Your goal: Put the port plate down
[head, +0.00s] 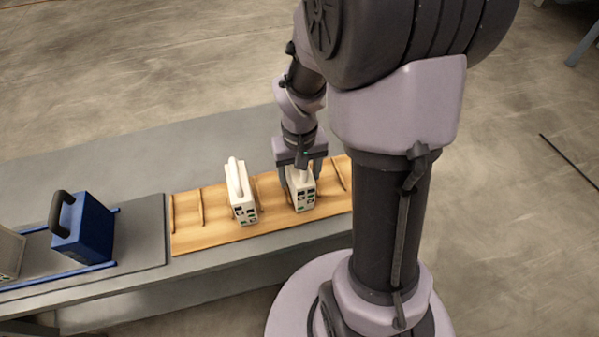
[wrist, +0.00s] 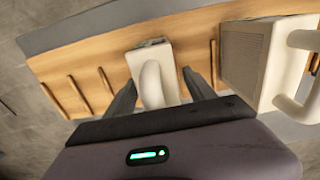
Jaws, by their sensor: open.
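A white port plate (head: 302,197) with dark and green port markings stands upright on the wooden slotted board (head: 214,212). My gripper (head: 301,181) is right over it, pointing down, with its jaws open. In the wrist view the plate (wrist: 153,61) and its rounded white handle lie between the two dark fingers (wrist: 160,84), with a gap showing on the right side. The plate's lower edge and its seat in the board are partly hidden.
A second white plate (head: 240,192) stands on the board just left, close to my gripper. A blue plate with a black handle (head: 84,229) stands on blue rails further left, beside a pale plate (head: 9,254). Bare board with slots lies on both sides.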

